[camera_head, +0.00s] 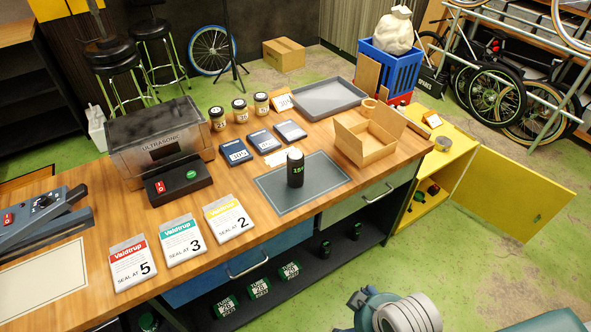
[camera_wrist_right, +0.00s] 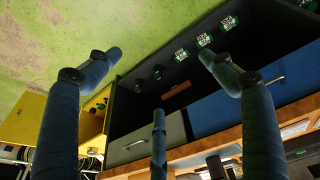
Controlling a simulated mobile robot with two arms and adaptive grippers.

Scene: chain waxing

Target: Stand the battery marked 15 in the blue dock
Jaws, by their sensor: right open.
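A black cylinder with green digits that look like 15, the battery (camera_head: 295,170), stands upright on a grey mat (camera_head: 325,180) near the middle of the bench. Three flat dark pads lie behind and left of it. The leftmost, a blue pad (camera_head: 235,153) with small digits, may be the blue dock; I cannot tell for sure. My right gripper shows in the right wrist view (camera_wrist_right: 160,72), its blue fingers spread and empty, facing the bench's front and lower shelf. In the head view, only part of my right arm shows at the bottom edge. My left gripper is not in view.
An open cardboard box (camera_head: 365,145) stands right of the mat. A grey tray (camera_head: 326,99) and several jars are behind. An ultrasonic cleaner (camera_head: 158,140) and sealing packets (camera_head: 182,240) are left. A yellow cabinet door (camera_head: 515,195) stands open at right.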

